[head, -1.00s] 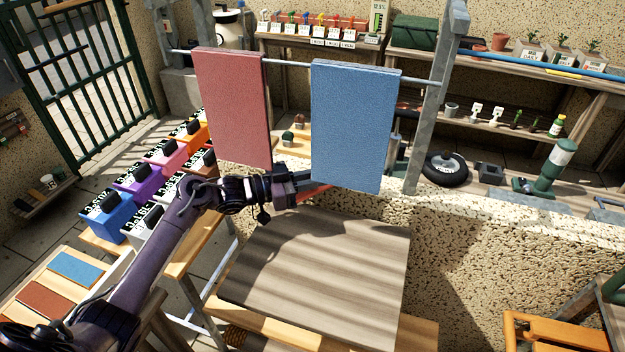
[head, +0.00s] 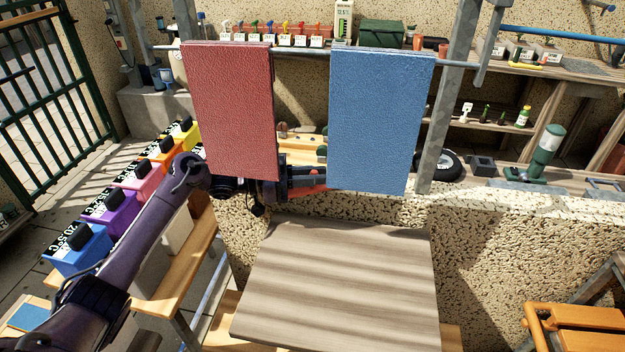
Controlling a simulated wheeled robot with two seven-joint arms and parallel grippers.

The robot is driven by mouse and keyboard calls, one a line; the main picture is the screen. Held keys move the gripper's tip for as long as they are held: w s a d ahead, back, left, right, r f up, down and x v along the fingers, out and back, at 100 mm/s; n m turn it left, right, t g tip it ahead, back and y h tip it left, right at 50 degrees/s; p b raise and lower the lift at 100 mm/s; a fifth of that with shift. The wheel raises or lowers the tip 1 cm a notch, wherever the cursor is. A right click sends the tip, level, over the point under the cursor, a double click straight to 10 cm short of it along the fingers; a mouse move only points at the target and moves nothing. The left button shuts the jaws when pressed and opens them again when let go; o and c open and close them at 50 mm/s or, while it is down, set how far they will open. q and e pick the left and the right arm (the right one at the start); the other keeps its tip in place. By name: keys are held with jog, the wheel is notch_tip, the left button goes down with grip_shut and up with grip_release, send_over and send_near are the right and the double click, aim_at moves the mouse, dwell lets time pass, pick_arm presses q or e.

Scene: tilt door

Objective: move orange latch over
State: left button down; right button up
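My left gripper (head: 312,180) reaches in from the left, below the lower edge of the red hanging panel (head: 230,110). Its dark fingers point right, into the gap beside the blue hanging panel (head: 380,120). The fingertips end at the blue panel's lower left edge; whether they touch it or pass behind it is unclear. A small orange-red piece (head: 309,191) shows along the fingers, perhaps the latch; most of it is hidden. I cannot tell whether the fingers are open or closed on it. My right gripper is out of view.
Both panels hang from a metal rail (head: 300,48) between posts. A wooden tabletop (head: 340,280) stands in front, below the gripper. A pebbled low wall (head: 500,240) runs behind it. Coloured boxes, including a purple one (head: 110,212), line the left. An orange wooden frame (head: 575,325) is at lower right.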

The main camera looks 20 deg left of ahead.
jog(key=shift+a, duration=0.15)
pick_arm(q)
jog(key=c, duration=1.4)
grip_release()
jog(key=shift+d, duration=0.1)
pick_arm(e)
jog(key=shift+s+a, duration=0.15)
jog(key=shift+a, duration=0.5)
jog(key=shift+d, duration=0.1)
pick_arm(q)
jog(key=shift+s+a, duration=0.15)
jog(key=shift+a, duration=0.15)
jog(key=v, duration=0.7)
jog(key=shift+b, duration=0.3)
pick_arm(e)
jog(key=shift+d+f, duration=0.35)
